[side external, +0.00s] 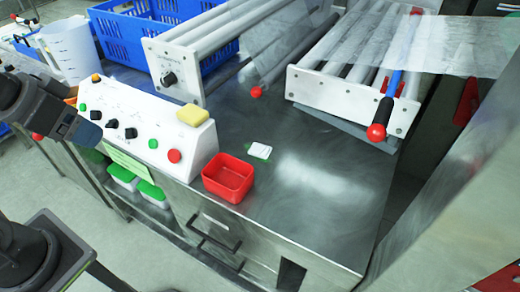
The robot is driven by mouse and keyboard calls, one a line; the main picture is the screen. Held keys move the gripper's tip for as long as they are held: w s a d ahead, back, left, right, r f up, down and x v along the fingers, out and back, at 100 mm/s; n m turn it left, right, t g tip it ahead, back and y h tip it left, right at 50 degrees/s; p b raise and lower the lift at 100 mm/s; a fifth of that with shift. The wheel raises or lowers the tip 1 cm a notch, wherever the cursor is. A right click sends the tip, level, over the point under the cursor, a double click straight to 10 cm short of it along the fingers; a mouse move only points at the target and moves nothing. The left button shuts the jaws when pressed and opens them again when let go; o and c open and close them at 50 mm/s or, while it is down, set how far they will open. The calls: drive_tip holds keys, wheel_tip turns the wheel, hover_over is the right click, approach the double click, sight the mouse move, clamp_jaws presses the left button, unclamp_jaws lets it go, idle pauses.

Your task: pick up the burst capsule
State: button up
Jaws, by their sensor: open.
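I cannot make out a burst capsule in the side external view; it may be too small to tell or hidden. A small flat white item with a green edge (259,150) lies on the steel table, and I cannot tell what it is. An open red tray (229,180) stands at the table's front edge, and it looks empty. Dark grey links of my arm show at the left edge, in front of the control panel's left side. No gripper fingers can be made out.
A white control panel (135,122) with buttons, knobs and a yellow block (193,115) stands left of the red tray. Roller frames with clear film and a red-knobbed lever (376,132) stand behind. Blue crates (130,38) are at the back left. The steel table's front right (310,205) is clear.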

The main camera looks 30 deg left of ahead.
drive_tip(key=w+d+r+m+g, duration=0.2)
drive_tip(key=w+r+m, duration=0.15)
drive_tip(key=w, duration=0.55)
drive_tip(key=m+g, duration=0.4)
drive_tip(key=m, duration=0.9)
hover_over(258, 148)
drive_tip(key=f, duration=2.2)
drive_tip(key=shift+s, duration=0.25)
drive_tip(key=shift+w+f, duration=0.2)
drive_tip(key=shift+f, duration=2.9)
drive_tip(key=c, duration=1)
drive_tip(key=shift+c, duration=0.2)
